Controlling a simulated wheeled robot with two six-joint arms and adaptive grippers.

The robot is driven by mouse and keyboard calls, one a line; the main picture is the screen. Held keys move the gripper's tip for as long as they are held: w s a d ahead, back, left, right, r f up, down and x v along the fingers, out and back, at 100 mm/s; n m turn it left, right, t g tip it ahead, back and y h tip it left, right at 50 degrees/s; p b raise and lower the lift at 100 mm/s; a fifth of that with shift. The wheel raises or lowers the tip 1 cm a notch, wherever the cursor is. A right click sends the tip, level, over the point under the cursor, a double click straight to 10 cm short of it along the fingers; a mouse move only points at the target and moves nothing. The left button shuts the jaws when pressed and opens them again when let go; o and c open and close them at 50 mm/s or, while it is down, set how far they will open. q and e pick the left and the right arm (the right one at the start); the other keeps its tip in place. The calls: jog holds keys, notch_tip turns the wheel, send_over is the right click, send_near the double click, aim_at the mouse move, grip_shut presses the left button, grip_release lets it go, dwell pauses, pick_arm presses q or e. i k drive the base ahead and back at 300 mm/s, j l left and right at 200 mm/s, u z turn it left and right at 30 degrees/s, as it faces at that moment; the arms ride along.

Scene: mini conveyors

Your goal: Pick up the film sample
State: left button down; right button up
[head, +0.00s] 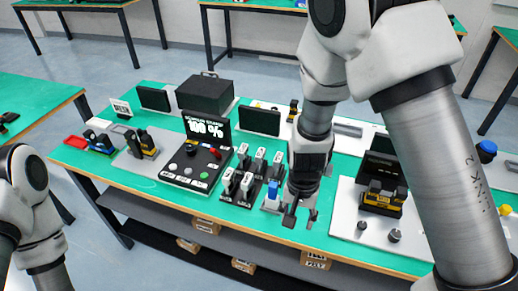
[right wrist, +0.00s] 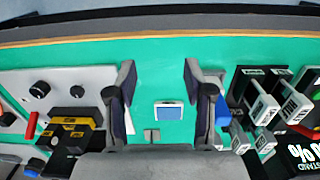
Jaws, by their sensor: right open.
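The likely film sample (right wrist: 168,112), a small flat square with a pale frame and blue middle, shows in the right wrist view against the green table top (right wrist: 155,75). It appears between my right gripper's two fingers (right wrist: 158,95), touching neither. The right gripper (head: 300,216) is open and empty, pointing down near the table's front edge in the head view. There I cannot make out the film sample, which seems hidden by the gripper. A small grey piece (right wrist: 152,134) shows beside the sample. My left arm shows at the left, but its gripper is out of view.
A blue-and-white item (head: 272,190) and a black rack of white-topped pieces (head: 240,186) stand left of the right gripper. A white board (head: 345,222) with black-and-yellow devices (head: 384,197) lies to its right. A black console (head: 195,160) stands further left.

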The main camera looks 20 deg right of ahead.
aim_at(260, 156)
jog(key=i, duration=0.85)
